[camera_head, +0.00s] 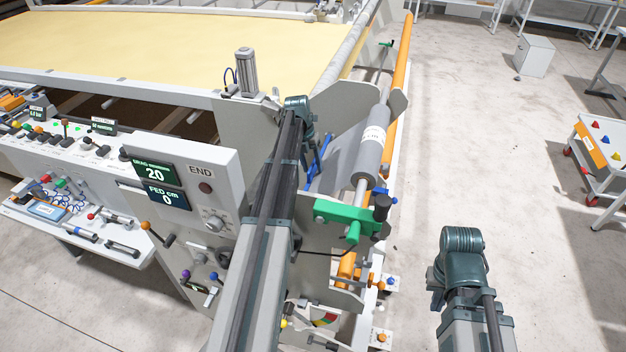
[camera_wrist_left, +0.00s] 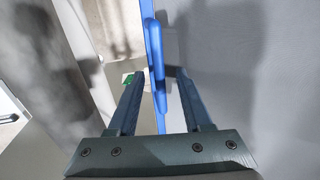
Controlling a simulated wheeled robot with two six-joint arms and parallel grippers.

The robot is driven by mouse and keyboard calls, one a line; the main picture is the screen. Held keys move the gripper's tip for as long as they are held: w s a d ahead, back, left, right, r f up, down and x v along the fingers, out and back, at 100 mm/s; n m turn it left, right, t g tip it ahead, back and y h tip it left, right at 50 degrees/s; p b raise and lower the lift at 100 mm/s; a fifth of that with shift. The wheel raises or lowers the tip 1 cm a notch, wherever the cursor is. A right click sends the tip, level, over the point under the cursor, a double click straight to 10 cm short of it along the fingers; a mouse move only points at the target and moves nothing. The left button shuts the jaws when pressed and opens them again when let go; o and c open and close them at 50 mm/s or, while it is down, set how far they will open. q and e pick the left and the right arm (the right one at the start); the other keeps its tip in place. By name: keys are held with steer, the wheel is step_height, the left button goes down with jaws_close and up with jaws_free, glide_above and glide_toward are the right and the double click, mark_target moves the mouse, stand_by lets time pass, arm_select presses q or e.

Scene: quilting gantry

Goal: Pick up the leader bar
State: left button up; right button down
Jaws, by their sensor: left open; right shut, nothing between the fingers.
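A blue bar with a raised blue handle, which I take to be the leader bar, shows partly in the head view (camera_head: 319,164) beside the grey roller, behind my left arm. In the left wrist view its handle (camera_wrist_left: 155,55) stands upright in the picture, between the fingers of my left gripper (camera_wrist_left: 158,84). The fingers are apart, one on each side of the handle, and I see no grip on it. I cannot tell how deep the handle sits between them. In the head view my left gripper is hidden. My right arm shows at the lower right, but its gripper is not visible.
A grey roller (camera_head: 371,150) and a green clamp (camera_head: 345,216) lie just right of my left arm. A control panel (camera_head: 190,185) stands to the left. An orange rail (camera_head: 398,90) runs along the machine's right side.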

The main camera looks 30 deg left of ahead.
arm_select(q)
steer(key=shift+f, duration=0.1)
steer(key=shift+c, duration=0.2)
jaws_close()
stand_by(1.2)
